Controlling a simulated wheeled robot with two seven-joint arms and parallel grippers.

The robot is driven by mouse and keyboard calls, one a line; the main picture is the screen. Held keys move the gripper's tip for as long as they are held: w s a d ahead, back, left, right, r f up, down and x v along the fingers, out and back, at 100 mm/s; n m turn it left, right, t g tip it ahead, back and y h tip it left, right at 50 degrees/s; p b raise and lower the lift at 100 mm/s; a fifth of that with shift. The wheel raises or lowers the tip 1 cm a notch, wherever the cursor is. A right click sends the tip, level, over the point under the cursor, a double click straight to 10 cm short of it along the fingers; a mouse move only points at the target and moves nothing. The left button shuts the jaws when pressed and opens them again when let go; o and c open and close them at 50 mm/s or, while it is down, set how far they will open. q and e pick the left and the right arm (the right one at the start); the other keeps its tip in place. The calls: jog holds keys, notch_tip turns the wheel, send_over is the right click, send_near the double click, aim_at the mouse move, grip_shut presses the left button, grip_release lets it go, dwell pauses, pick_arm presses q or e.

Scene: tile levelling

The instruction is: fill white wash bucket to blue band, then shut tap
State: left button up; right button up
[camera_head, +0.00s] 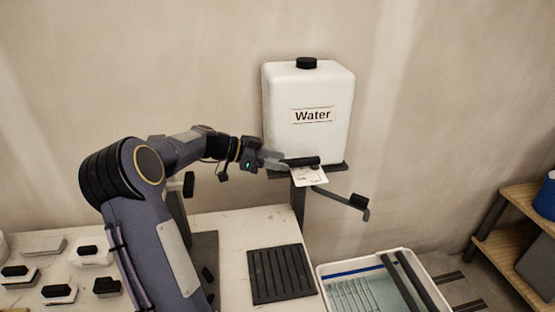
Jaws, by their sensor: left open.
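A white water container (308,90) marked "Water", with a black cap, stands on a dark bracket against the wall. A black tap handle (302,161) sits at its lower front, above a small white card (310,177). My left gripper (276,160) is open, with its fingers at the left end of the handle; I cannot tell whether they touch it. The white wash bucket (325,290) is at the lower right, with a blue band (350,270) along its inside wall. Pale bluish water seems to lie below the band; its exact level is unclear. My right gripper is out of view.
A dark arm (340,200) with a black end sticks out below the container, above the bucket. Two dark bars cross the bucket's right side. A black ribbed mat (280,274) lies on the pale bench. Several tools (58,292) lie at left; wooden shelves (520,235) stand right.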

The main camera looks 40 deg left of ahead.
pick_arm(q)
jog(key=shift+w+d, duration=0.15)
jog(key=shift+d, duration=0.05)
jog(key=shift+f, duration=0.1)
grip_shut()
